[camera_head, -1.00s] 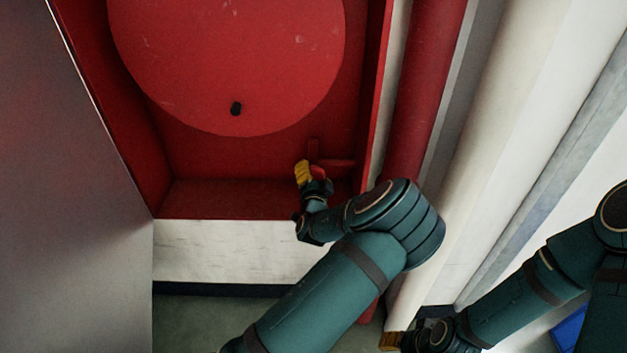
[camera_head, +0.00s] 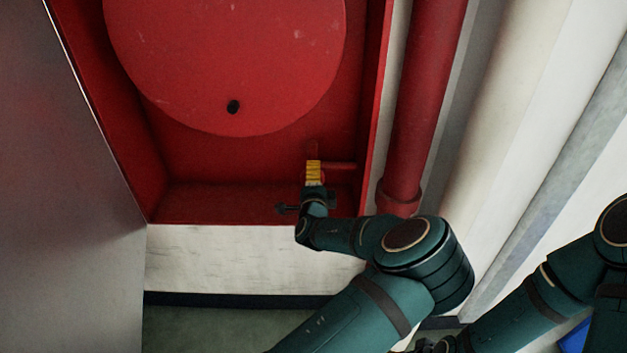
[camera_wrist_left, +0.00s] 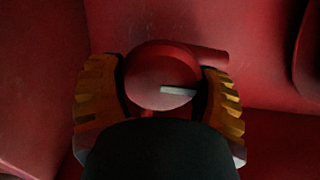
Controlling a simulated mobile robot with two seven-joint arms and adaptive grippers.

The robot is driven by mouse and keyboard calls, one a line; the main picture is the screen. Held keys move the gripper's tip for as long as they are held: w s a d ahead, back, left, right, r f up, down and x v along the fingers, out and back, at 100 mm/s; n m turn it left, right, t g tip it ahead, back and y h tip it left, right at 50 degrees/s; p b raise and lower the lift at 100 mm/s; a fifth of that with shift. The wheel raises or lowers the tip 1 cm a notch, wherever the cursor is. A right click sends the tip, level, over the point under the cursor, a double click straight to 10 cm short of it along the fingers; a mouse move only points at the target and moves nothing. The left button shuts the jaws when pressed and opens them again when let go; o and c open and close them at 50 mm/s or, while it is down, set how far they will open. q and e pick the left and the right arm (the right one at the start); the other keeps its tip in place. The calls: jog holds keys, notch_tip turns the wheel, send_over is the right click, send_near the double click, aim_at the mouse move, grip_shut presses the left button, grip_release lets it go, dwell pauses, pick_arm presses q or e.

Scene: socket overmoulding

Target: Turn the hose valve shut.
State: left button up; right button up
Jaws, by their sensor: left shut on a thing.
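The hose valve shows in the left wrist view as a round red handwheel (camera_wrist_left: 150,88) with a pale grey bar across its right part. My left gripper (camera_wrist_left: 168,92) has its yellow ribbed fingers on either side of the handwheel and is shut on it. In the head view my left gripper (camera_head: 313,172) is at the lower right inside the red cabinet and hides most of the valve. A short red pipe (camera_head: 340,165) runs from there to the right. My right arm is at the lower right, with its fingers out of view.
A grey door (camera_head: 70,200) stands open at left. A thick red vertical pipe (camera_head: 425,110) runs right of the cabinet, close to my left arm.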

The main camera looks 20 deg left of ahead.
dwell(0.4)
pick_arm(q)
jog(key=o, duration=1.2)
jog(key=shift+c, duration=0.2)
jog(key=shift+s, duration=0.1)
jog(key=v, duration=1.2)
